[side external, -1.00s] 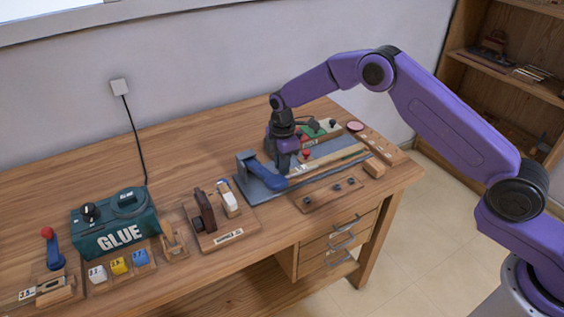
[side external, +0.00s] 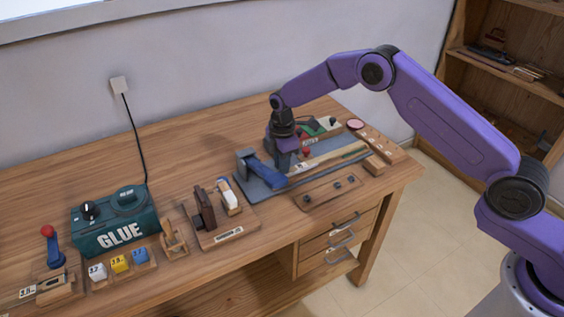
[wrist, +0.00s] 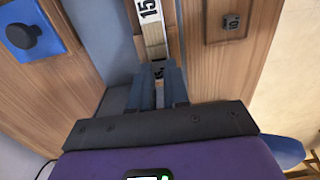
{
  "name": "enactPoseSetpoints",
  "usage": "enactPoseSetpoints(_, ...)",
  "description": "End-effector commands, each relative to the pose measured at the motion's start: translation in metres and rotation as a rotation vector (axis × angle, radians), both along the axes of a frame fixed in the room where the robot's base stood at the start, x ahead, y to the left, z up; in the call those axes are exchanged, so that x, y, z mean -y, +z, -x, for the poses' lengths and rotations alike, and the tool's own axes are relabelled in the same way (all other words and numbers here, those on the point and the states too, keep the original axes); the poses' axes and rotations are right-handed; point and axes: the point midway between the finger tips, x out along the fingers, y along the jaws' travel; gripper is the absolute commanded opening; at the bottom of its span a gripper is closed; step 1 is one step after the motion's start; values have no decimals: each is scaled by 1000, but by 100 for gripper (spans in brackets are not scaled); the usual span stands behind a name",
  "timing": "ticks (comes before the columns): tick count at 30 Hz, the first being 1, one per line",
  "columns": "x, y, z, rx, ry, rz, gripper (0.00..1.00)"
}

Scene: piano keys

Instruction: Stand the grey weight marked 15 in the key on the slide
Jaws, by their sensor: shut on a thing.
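My gripper (side external: 283,168) points down over the slide at the right part of the bench. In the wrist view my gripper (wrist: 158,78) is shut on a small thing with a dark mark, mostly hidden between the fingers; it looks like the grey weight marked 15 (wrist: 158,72). The pale wooden key (wrist: 152,28), with a 15 label, lies on the slide just beyond the fingertips. It also shows in the side view as a pale strip (side external: 304,167). I cannot tell whether the weight touches the key.
A wooden tray (side external: 322,197) with small dark weights lies in front; one weight (wrist: 231,21) shows in the wrist view. A blue lever (side external: 268,174) is close beside my gripper. The green glue box (side external: 110,222) and other fixtures stand to the left.

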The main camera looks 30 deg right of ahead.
Motion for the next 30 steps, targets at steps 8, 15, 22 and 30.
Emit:
enactPoseSetpoints(8,0,-3,0,1,0,0,0)
enactPoseSetpoints(15,0,-5,0,1,0,0,0)
enactPoseSetpoints(22,0,-8,0,1,0,0,0)
enactPoseSetpoints(30,0,-8,0,0,0,0,45)
